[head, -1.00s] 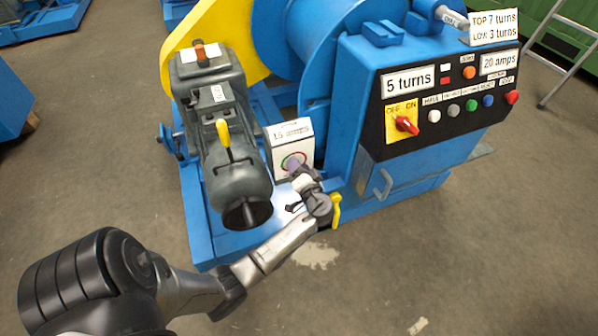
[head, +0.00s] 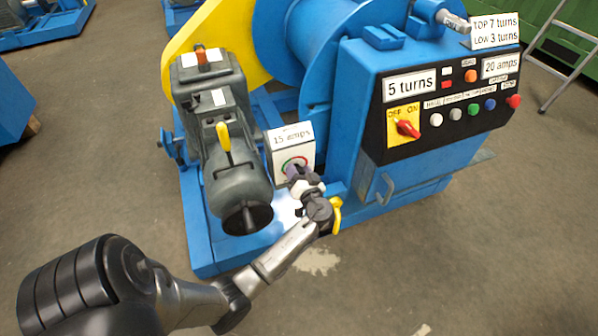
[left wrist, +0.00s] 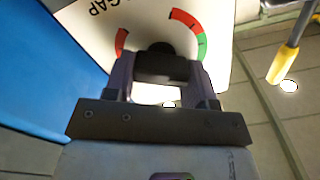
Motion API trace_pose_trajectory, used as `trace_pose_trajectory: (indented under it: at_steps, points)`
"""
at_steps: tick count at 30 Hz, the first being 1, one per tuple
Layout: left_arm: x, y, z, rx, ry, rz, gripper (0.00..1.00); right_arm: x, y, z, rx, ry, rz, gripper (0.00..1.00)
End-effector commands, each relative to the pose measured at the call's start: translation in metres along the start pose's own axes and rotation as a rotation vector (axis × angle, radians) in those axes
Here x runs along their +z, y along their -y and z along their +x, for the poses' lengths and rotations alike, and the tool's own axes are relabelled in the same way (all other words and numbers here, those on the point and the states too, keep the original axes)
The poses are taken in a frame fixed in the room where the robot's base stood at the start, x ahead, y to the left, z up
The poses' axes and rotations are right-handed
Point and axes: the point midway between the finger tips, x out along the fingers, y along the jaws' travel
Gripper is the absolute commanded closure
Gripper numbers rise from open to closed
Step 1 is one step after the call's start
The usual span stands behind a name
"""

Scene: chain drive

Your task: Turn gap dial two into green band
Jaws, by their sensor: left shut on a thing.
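The gap dial is on a small white box (head: 290,145) with a "15 amps" label, beside the grey motor. Its face (left wrist: 190,28) shows in the left wrist view, with the word GAP, a green band and red bands at both ends. The dark knob (left wrist: 160,63) sits between my fingers. My left gripper (head: 299,178) is shut on the knob, with one finger on each side. The fingers hide part of the dial face, and I cannot tell where the pointer stands. No dial number is readable. My right gripper is not in view.
The grey motor (head: 235,180) stands close left of the dial box. The blue control cabinet (head: 400,160) with a red switch and several buttons stands to the right. A yellow handle (head: 337,214) is near my left wrist. Open floor lies in front.

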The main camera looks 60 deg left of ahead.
Motion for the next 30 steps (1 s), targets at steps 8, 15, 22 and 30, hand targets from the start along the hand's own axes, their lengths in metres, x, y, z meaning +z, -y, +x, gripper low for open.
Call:
trace_pose_trajectory:
  at_steps: [8, 15, 22, 30]
  points:
    - [-0.002, 0.000, 0.000, -0.001, -0.002, -0.001, 0.45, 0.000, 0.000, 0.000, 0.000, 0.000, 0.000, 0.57]
    - [-0.001, 0.000, 0.000, 0.000, -0.001, 0.001, 0.24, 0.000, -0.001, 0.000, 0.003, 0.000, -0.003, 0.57]
    - [0.000, 0.000, -0.001, 0.000, 0.000, 0.001, 0.24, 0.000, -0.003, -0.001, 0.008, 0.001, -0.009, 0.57]
    - [-0.003, 0.002, -0.033, 0.003, 0.002, 0.002, 0.24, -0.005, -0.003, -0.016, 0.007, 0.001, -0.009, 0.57]
